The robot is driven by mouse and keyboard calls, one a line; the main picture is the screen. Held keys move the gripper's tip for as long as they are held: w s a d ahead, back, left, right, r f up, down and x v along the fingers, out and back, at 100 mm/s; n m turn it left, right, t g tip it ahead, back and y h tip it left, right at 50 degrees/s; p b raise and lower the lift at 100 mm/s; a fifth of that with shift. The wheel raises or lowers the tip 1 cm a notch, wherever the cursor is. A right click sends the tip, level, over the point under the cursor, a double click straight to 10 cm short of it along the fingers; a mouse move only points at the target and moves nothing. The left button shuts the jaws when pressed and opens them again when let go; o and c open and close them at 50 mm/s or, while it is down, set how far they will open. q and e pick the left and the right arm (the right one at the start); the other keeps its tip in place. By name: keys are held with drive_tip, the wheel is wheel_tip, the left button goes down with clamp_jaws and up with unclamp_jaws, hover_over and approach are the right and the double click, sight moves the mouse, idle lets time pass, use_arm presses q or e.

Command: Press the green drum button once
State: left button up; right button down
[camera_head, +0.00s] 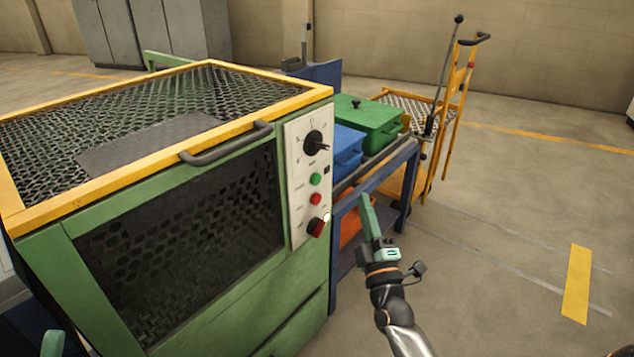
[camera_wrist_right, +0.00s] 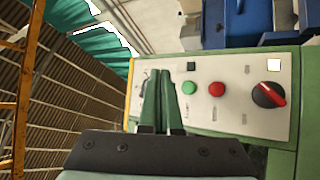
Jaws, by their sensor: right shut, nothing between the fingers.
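My right gripper (camera_head: 365,198) is shut and empty, pointing up to the right of the panel in the head view. In the right wrist view its green fingers (camera_wrist_right: 160,78) overlap the panel and partly hide the black dial; I cannot see them touching the button. A green tip (camera_head: 53,343) at the bottom left may be my left gripper, mostly cut off.
A red button (camera_head: 316,198) sits below the green one, with a red rotary switch (camera_head: 317,227) lower and a black dial (camera_head: 313,143) above.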

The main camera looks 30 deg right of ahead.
sight(316, 179)
drive_tip(key=shift+w+a, duration=0.1)
drive_tip(key=w+a+b, duration=0.2)
drive_tip(key=w+a, duration=0.1)
drive_tip(key=w, duration=0.5)
drive_tip(key=shift+a, duration=0.15)
idle(1.9)
drive_tip(key=shift+w+a, duration=0.15)
drive_tip(key=shift+w, duration=0.2)
